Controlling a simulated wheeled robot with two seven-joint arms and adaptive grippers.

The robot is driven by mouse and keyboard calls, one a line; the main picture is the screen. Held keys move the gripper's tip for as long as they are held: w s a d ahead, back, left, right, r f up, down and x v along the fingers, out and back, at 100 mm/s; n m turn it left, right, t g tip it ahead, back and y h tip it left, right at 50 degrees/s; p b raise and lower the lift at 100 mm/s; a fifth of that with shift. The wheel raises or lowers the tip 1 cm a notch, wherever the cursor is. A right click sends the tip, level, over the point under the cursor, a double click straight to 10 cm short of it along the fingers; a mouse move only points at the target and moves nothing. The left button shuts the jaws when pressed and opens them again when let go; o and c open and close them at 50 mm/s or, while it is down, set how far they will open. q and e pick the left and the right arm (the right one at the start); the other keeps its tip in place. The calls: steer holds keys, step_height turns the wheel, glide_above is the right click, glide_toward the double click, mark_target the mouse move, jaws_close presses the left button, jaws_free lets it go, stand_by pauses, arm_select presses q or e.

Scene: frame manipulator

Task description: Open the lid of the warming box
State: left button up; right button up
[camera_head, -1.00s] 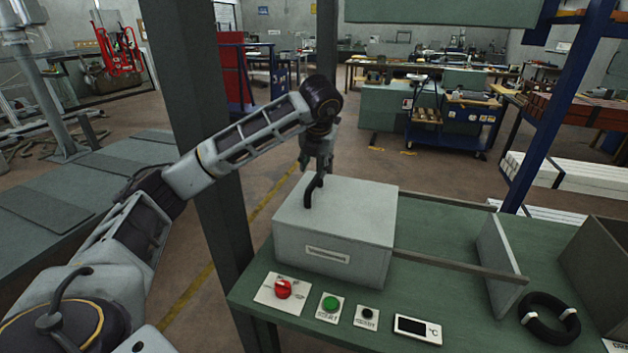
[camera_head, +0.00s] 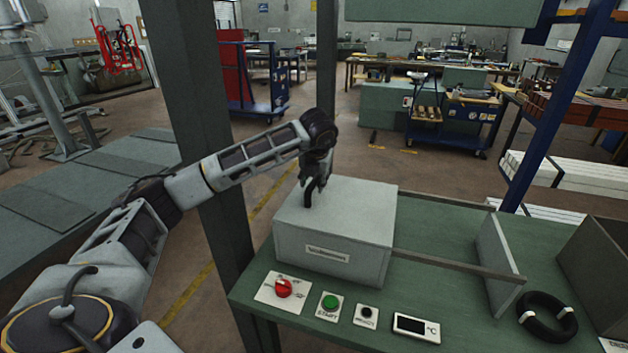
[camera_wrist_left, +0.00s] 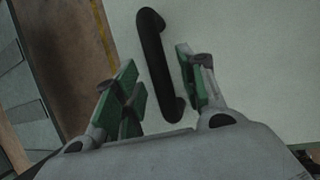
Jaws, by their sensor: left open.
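The warming box (camera_head: 335,240) is a light grey box with a flat lid, standing at the left of the green bench. Its lid is down. A black curved handle (camera_head: 309,193) stands on the lid near its left side. My left gripper (camera_head: 316,178) is at the handle, just above the lid. In the left wrist view my left gripper (camera_wrist_left: 160,90) is open, with its green pads apart on either side of the black handle (camera_wrist_left: 158,65). Whether a pad touches the handle cannot be told. My right gripper is in neither view.
The bench front holds a red knob (camera_head: 283,288), a green button (camera_head: 330,302), a small black button (camera_head: 367,311) and a temperature display (camera_head: 416,328). Two rails run right from the box to an upright plate (camera_head: 497,262). A black ring (camera_head: 547,318) lies farther right. A dark post (camera_head: 200,130) stands left of the box.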

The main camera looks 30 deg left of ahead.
arm_select(q)
jaws_close()
steer(key=shift+w+d, duration=0.1)
steer(key=shift+d, duration=0.05)
stand_by(0.4)
